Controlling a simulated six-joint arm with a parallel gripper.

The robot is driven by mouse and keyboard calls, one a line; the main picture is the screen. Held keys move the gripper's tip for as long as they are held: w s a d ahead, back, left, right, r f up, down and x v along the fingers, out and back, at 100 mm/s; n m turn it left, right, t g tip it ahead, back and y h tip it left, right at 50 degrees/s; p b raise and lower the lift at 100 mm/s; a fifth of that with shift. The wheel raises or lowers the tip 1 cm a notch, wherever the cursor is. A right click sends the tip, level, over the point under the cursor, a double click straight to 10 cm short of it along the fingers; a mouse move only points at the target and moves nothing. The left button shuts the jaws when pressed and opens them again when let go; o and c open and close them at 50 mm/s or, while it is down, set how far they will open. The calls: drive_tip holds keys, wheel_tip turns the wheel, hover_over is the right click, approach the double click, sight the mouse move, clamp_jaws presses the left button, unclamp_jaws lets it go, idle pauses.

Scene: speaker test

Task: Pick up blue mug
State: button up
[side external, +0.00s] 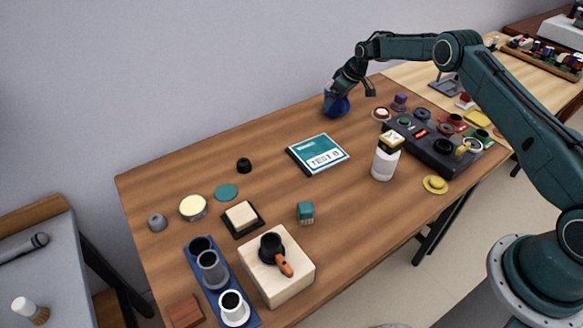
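The blue mug (338,107) stands at the back edge of the wooden table, toward the right, near the wall. My gripper (336,96) reaches down to it from above and overlaps its upper part. The fingers are small and dark at this distance. I cannot tell whether they are open or closed on the mug. The mug's rim is partly hidden by the gripper. The mug looks roughly upright.
A teal sign (319,153) lies in front of the mug. A white bottle (384,160) and a black device with knobs (437,146) stand to the right, with a purple item (400,101) behind. The table (270,140) is clear left of the mug.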

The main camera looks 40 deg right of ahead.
drive_tip(key=shift+r, duration=0.1)
drive_tip(key=c, duration=1.2)
wheel_tip(320, 180, up, 20)
drive_tip(key=shift+f, duration=0.1)
idle(0.4)
